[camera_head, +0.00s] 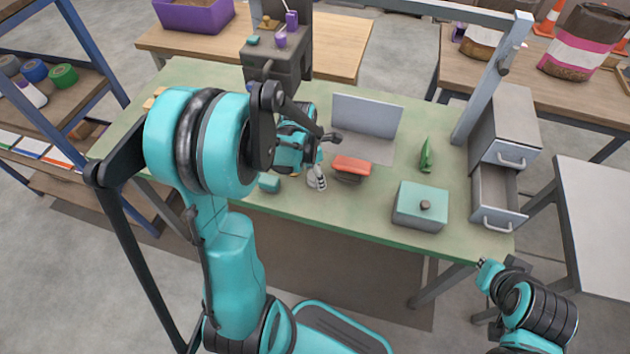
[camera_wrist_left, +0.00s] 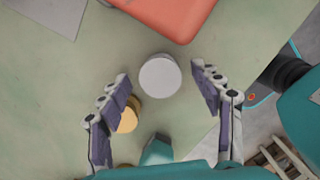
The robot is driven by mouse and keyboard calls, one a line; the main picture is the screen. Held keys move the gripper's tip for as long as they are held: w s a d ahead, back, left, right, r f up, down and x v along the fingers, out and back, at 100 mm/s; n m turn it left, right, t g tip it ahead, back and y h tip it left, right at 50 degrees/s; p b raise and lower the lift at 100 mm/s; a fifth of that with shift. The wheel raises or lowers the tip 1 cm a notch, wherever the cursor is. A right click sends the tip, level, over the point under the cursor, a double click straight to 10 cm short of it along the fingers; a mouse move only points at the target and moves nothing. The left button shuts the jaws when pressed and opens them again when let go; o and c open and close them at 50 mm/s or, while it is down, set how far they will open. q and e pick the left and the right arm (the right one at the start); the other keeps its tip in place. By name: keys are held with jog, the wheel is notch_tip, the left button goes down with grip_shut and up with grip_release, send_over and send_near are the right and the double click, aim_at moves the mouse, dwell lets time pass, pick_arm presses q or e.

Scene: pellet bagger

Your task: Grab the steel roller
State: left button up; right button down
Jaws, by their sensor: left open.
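The steel roller (camera_wrist_left: 159,76) shows in the left wrist view as a pale grey round end, upright on the green tabletop. My left gripper (camera_wrist_left: 161,70) is open, with one purple-padded finger on either side of the roller and a visible gap to each. In the head view my left gripper (camera_head: 318,178) is over the middle of the green table (camera_head: 385,235). There the roller is a small pale shape that I cannot clearly separate from the fingers. My right arm is at the lower right, off the table; I cannot make out its gripper.
A red-orange object (camera_wrist_left: 170,12) lies just beyond the roller. A yellow round piece (camera_wrist_left: 128,117) and a teal block (camera_wrist_left: 156,150) are close to the left finger. A teal box with a knob (camera_head: 420,205), a green figure (camera_head: 427,157) and a grey panel (camera_head: 366,115) stand farther right.

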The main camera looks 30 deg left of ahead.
pick_arm(q)
jog(key=shift+w+d+f, duration=0.1)
jog(key=shift+f, duration=0.65)
jog(key=shift+r, duration=0.1)
jog(key=c, duration=1.3)
jog(key=shift+c, duration=0.2)
